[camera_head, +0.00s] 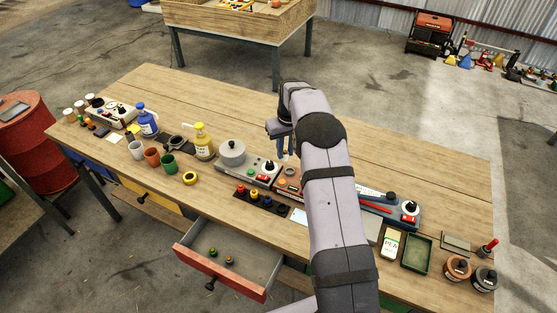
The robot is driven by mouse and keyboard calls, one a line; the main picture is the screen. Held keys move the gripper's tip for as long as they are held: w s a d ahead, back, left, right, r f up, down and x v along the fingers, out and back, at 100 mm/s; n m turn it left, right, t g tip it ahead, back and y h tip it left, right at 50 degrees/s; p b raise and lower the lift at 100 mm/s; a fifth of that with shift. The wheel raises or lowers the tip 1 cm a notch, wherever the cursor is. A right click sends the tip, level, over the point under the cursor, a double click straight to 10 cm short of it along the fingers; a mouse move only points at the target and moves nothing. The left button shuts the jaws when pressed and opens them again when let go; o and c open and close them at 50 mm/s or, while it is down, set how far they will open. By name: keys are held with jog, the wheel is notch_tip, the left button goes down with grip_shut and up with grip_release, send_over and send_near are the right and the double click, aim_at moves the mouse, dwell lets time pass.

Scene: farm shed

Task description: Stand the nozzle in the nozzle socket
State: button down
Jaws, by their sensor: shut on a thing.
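My gripper (284,153) points down over the middle of the workbench (365,160), just behind the row of devices. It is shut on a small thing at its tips. That thing is mostly hidden and too small to tell whether it is the nozzle. Below and in front of the gripper is a device with a reddish-brown panel (289,184), partly covered by my arm. I cannot make out the nozzle socket; my arm hides part of this area.
Left of the gripper stand a grey pot on a device (231,152), a yellow bottle (203,143) and a blue bottle (147,122). A dark rack with coloured knobs (262,200) lies in front. An open drawer (220,274) juts out. The bench's back strip is clear.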

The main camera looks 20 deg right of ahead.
jog(key=shift+w+d+f, duration=0.15)
jog(key=shift+w+d, duration=0.25)
jog(key=shift+d, duration=0.25)
jog(key=shift+w+d+f, duration=0.1)
jog(key=shift+w+d, duration=0.25)
jog(key=shift+d, duration=0.3)
jog(key=shift+f, duration=0.15)
jog(key=shift+f+b, duration=2.65)
jog(key=shift+f, duration=1.3)
jog(key=shift+f+b, duration=0.3)
jog(key=shift+f, duration=0.05)
jog(key=c, duration=0.9)
grip_release()
notch_tip(320, 180, up, 8)
jog(key=p, duration=0.5)
